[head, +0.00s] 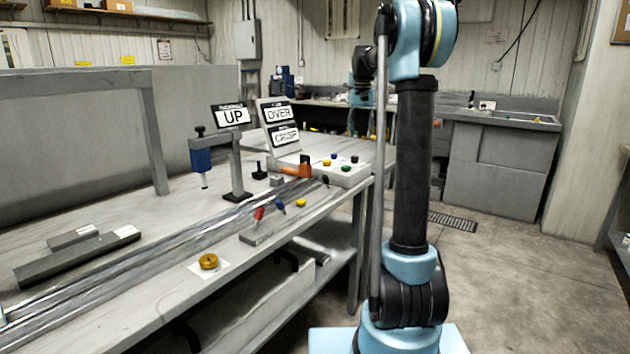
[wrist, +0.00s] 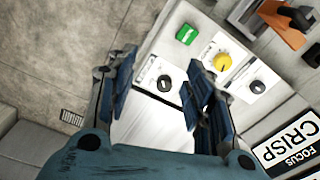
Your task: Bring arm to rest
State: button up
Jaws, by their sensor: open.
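My arm (head: 411,165) stands upright at the right of the bench in the head view, its dark column rising from a light-blue base. In the wrist view my gripper (wrist: 163,62) is open, with two blue-grey fingers apart and nothing seen held between them. It looks down over the control panel (wrist: 205,22), which has a green button (wrist: 186,34), a yellow knob (wrist: 222,62) and black knobs (wrist: 257,86). In the head view, part of the hand shows behind the upper arm; its fingertips are not clear.
Open floor (head: 520,280) lies right of my arm. A grey cabinet (head: 490,175) stands behind.

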jog(key=s+f+n, duration=0.1)
jog(key=s+f, duration=0.2)
jog(key=s, duration=1)
jog(key=s+f+n, duration=0.1)
jog(key=s+f, duration=0.3)
jog(key=s, duration=0.9)
jog(key=s+f+n+t, duration=0.1)
jog(key=s+f, duration=1.8)
jog(key=s, duration=0.2)
jog(key=shift+d+f+n+t, duration=0.15)
jog(key=shift+f+n+t, duration=0.15)
jog(key=shift+n+t, duration=0.1)
jog(key=shift+w, duration=0.1)
jog(key=shift+w+f, duration=0.2)
jog(key=shift+w, duration=0.25)
